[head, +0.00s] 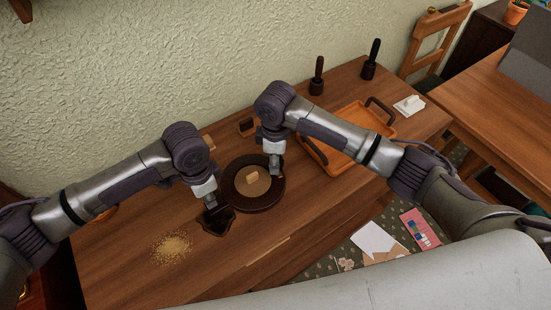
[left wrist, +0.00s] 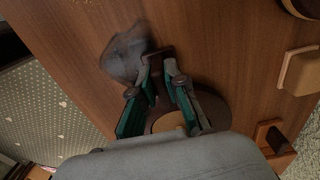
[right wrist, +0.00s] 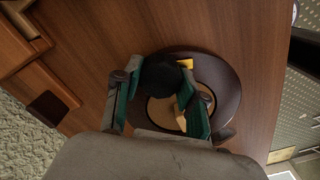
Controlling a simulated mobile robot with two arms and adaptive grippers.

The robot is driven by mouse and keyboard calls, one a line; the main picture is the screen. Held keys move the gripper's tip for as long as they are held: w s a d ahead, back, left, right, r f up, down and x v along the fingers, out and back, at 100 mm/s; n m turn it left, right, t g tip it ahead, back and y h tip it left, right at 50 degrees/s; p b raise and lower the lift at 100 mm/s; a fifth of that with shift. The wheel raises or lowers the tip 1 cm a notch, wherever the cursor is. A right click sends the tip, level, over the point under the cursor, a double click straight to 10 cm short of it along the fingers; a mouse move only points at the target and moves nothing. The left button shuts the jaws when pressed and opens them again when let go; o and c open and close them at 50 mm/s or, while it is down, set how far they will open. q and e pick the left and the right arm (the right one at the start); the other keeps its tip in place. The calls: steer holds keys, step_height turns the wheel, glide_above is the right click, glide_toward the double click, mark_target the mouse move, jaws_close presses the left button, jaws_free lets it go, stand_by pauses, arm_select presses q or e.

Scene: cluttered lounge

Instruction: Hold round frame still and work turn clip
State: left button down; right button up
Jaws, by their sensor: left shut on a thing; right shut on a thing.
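The round frame (head: 279,195) is a dark brown ring lying flat on the wooden table, with a tan disc (head: 240,186) inside it and a small tan block (head: 252,177) on the disc. My left gripper (head: 215,208) is shut at the frame's left edge. The left wrist view shows its fingers (left wrist: 163,72) close around a dark brown piece by the frame (left wrist: 213,105). My right gripper (head: 275,171) is over the frame's far right rim. In the right wrist view, a black rounded piece (right wrist: 160,76), seemingly the turn clip, sits between its fingers. The exact contacts are hidden.
An orange tray (head: 330,163) with dark handles lies to the right, with a white item (head: 408,105) beyond. Two dark upright tools (head: 317,76) stand at the back. A small wooden piece (head: 247,127) lies behind the frame. Tan crumbs (head: 172,247) lie front left; a thin strip (head: 268,251) lies in front.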

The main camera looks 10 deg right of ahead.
steer(key=o, duration=1.2)
steer(key=shift+c, duration=0.2)
step_height(320, 180, up, 12)
